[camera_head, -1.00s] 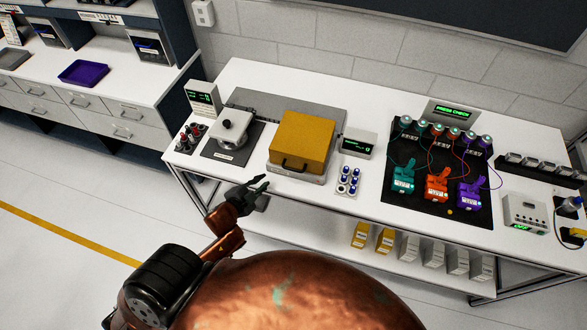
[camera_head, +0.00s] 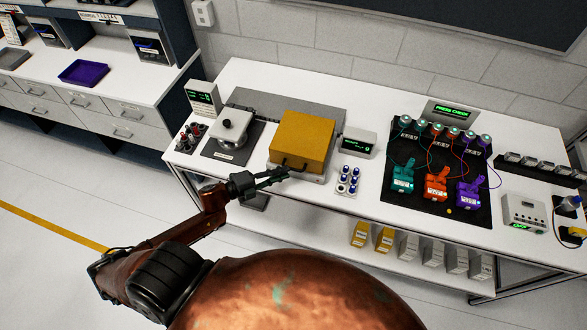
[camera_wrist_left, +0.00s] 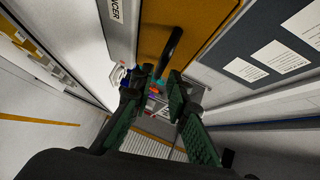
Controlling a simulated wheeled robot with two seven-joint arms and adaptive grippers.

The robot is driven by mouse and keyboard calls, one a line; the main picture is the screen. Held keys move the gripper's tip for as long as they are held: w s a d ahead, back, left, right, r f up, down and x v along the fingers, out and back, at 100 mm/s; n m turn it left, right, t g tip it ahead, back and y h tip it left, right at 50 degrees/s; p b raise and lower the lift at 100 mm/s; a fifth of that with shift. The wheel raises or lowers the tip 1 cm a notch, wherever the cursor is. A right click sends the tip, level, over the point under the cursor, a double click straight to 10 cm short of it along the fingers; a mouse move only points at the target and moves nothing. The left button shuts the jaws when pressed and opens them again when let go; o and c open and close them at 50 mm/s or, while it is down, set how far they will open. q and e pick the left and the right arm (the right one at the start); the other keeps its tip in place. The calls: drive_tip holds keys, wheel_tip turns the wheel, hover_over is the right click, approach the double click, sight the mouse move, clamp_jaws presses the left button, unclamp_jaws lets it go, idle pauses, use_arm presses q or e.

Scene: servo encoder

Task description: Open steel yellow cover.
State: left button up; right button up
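The yellow cover (camera_head: 303,138) sits closed on a grey box base near the front middle of the white table, with a dark handle (camera_head: 293,163) on its front face. My left gripper (camera_head: 286,172) is just in front of that handle. In the left wrist view the gripper (camera_wrist_left: 163,83) is open, its two green-padded fingers apart. The black handle (camera_wrist_left: 170,52) reaches down from the yellow cover (camera_wrist_left: 190,25) towards the gap between the fingertips. I cannot tell whether they touch it. My right gripper is not in view.
A grey device with a round knob (camera_head: 233,130) stands left of the cover, and a small display box (camera_head: 357,143) stands right of it. A tray of blue-capped parts (camera_head: 348,180) lies close by at the front edge. Teal, orange and purple units (camera_head: 437,185) are further right.

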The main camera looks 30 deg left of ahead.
sight(294, 169)
use_arm(q)
drive_tip(key=x, duration=0.5)
drive_tip(key=shift+c, duration=0.7)
clamp_jaws()
drive_tip(key=shift+p, duration=0.3)
